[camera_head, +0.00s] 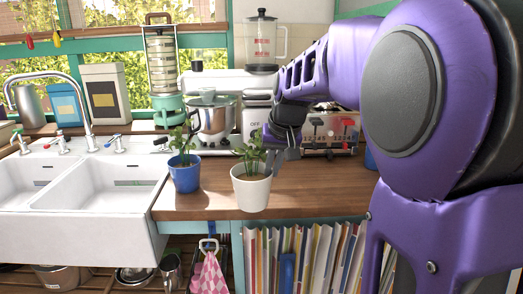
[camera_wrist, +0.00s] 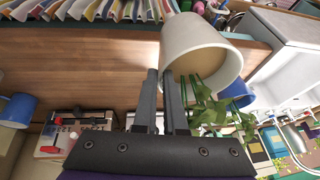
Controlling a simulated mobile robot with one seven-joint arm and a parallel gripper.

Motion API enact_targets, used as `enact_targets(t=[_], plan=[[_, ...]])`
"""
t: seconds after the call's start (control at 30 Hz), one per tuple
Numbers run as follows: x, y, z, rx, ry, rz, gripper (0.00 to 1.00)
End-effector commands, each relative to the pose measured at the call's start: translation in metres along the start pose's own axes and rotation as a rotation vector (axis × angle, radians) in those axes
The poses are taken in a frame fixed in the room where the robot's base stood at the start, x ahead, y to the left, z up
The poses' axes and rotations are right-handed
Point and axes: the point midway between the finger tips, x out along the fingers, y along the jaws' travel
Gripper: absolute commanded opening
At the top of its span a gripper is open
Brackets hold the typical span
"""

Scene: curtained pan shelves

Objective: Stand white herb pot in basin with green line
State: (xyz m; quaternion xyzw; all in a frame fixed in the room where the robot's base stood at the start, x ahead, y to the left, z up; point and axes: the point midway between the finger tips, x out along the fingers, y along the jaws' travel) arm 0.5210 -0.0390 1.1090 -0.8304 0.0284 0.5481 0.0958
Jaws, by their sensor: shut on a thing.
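The white herb pot (camera_head: 251,190) with its green plant is upright at the front of the wooden counter in the head view; whether its base touches the wood I cannot tell. In the wrist view the pot (camera_wrist: 183,38) appears sideways, with brown inside and leaves spilling out. My gripper (camera_head: 272,152) is shut on the rim of the white pot; its two fingers (camera_wrist: 163,75) meet the rim in the wrist view. The basin with the green line (camera_head: 131,171) is the right half of the white double sink, left of the pot. It looks empty.
A blue herb pot (camera_head: 185,176) stands between the white pot and the sink. The other basin (camera_head: 30,172) is at the far left, with a tall curved tap (camera_head: 82,105) behind. A mixer (camera_head: 213,120) and a switch box (camera_head: 330,132) stand behind.

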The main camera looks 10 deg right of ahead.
Motion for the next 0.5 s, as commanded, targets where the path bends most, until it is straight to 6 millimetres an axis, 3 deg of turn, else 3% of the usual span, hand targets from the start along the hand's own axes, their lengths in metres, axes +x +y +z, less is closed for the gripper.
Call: enact_targets(t=[0.3,0.5], plan=[[0.121,0.043,0.074,-0.107,-0.027,-0.049,0.0],[0.173,0.06,0.104,-0.163,-0.028,-0.071,0.0]])
